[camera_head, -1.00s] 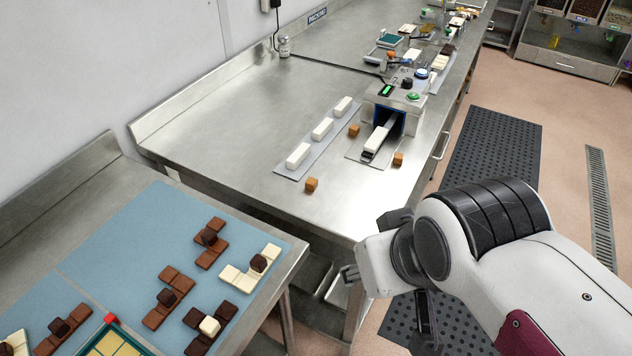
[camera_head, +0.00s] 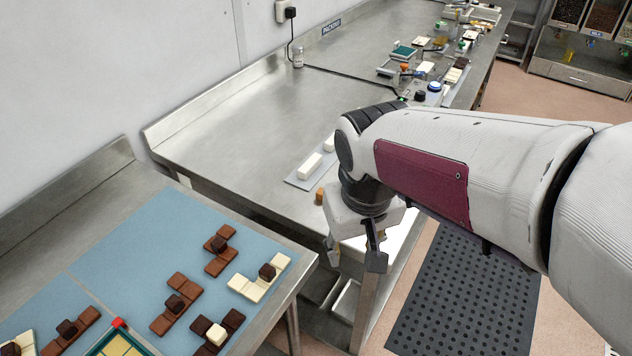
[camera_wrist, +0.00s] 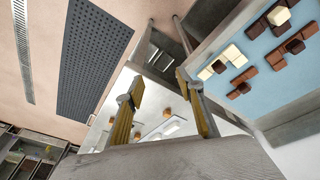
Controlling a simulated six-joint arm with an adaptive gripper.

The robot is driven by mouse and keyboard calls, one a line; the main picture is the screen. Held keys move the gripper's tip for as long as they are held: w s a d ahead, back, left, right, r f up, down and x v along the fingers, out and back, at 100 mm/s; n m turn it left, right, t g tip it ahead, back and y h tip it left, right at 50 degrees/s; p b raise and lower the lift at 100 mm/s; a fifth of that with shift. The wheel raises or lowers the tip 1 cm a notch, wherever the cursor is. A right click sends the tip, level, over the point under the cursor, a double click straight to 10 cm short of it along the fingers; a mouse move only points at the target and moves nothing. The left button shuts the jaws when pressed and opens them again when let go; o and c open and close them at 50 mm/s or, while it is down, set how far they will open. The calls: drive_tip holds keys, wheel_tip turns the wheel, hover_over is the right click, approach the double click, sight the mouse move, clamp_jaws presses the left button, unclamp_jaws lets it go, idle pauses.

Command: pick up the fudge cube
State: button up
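A small orange-brown fudge cube (camera_head: 320,196) stands on the steel table in the head view, just left of my wrist and partly hidden by it. In the wrist view one such cube (camera_wrist: 167,112) shows between my fingers, and another (camera_wrist: 137,136) lies lower, near the left finger. I cannot tell which of them is the cube in the head view. My gripper (camera_head: 355,256) points down near the table's front edge, with its fingers apart. In the wrist view my gripper (camera_wrist: 155,90) is open, with nothing between its fingertips.
White bars (camera_head: 310,166) lie on a grey strip behind the cube. A blue mat (camera_head: 120,250) with chocolate pieces covers the nearer table at left. The steel table (camera_head: 240,135) is clear at its left.

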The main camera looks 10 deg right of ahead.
drive_tip(key=w+f+m, duration=0.1)
drive_tip(key=w+f, duration=0.1)
drive_tip(key=w, duration=0.4)
drive_tip(key=w+f+m+h, duration=0.1)
drive_tip(key=w+f, duration=0.2)
drive_tip(key=w, duration=0.4)
drive_tip(key=w+f+m, duration=0.2)
drive_tip(key=w, duration=0.4)
drive_tip(key=shift+w+a+f+g+h, duration=0.2)
drive_tip(key=shift+w+f+g+h, duration=0.1)
drive_tip(key=shift+f+h, duration=0.1)
drive_tip(key=w+m, duration=0.1)
drive_tip(key=w, duration=0.2)
drive_tip(key=shift+f, duration=0.1)
drive_tip(key=shift+w+d+r+m+t+h, duration=0.15)
drive_tip(key=shift+w+r+m+t, duration=0.35)
drive_tip(key=shift+w+m, duration=0.45)
drive_tip(key=shift+w+d+r+m+t+h, duration=0.15)
drive_tip(key=shift+w+r+m+t, duration=0.15)
drive_tip(key=shift+w+r+m, duration=0.5)
drive_tip(key=shift+f, duration=0.25)
drive_tip(key=shift+x, duration=1.25)
drive_tip(key=shift+x, duration=2.6)
drive_tip(key=shift+c, duration=0.5)
